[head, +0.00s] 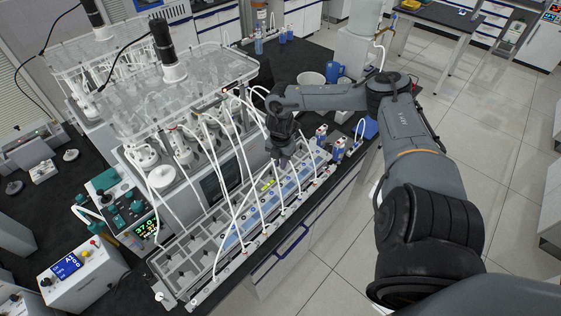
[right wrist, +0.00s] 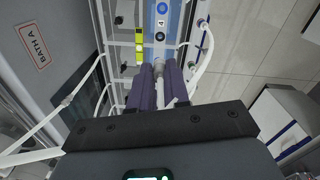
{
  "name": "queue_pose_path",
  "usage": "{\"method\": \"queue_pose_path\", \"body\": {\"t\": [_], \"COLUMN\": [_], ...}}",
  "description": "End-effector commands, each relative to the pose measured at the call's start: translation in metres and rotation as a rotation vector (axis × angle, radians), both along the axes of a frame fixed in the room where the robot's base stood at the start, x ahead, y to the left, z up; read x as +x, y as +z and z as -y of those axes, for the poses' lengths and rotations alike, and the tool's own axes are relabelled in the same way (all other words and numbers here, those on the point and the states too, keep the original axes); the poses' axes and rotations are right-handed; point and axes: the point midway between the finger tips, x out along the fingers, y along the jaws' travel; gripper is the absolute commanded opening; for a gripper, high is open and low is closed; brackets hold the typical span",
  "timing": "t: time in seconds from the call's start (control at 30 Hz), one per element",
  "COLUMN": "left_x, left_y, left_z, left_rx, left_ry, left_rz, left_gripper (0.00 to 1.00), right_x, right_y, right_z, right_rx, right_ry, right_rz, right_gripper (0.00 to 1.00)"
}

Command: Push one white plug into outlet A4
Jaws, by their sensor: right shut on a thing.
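My right gripper (right wrist: 160,88) is shut on a white plug (right wrist: 159,70), whose pale end shows between the two dark fingers in the right wrist view. In the head view my right gripper (head: 284,160) is pointing down over the far part of the outlet strip, and the plug cannot be made out there. The blue strip (right wrist: 161,8) bears a label reading 4 (right wrist: 161,22) just ahead of the plug. A dark round mark (right wrist: 160,37) lies between label and plug. Whether the plug touches or enters an outlet cannot be told. My left gripper is not in view.
White tubes (head: 240,150) hang from the reactor lids to the long grey rack (head: 185,262). One tube (right wrist: 205,50) curves close to the right finger. A yellow-green level (right wrist: 139,47) lies left of the strip. The BATH A housing (right wrist: 60,80) stands to the left. Blue-capped bottles (head: 338,148) stand beyond the strip.

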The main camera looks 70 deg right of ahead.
Motion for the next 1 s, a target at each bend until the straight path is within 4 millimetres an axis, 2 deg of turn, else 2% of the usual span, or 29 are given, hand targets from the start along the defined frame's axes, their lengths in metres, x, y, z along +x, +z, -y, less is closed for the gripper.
{"method": "queue_pose_path", "body": {"t": [1.0], "left_x": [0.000], "left_y": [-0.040], "left_z": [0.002], "left_rx": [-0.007], "left_ry": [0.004], "left_rz": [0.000], "left_gripper": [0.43], "right_x": [0.000], "right_y": [-0.059], "right_z": [0.000], "right_rx": [0.000], "right_ry": [0.000], "right_rz": [0.000], "right_gripper": [0.00]}}
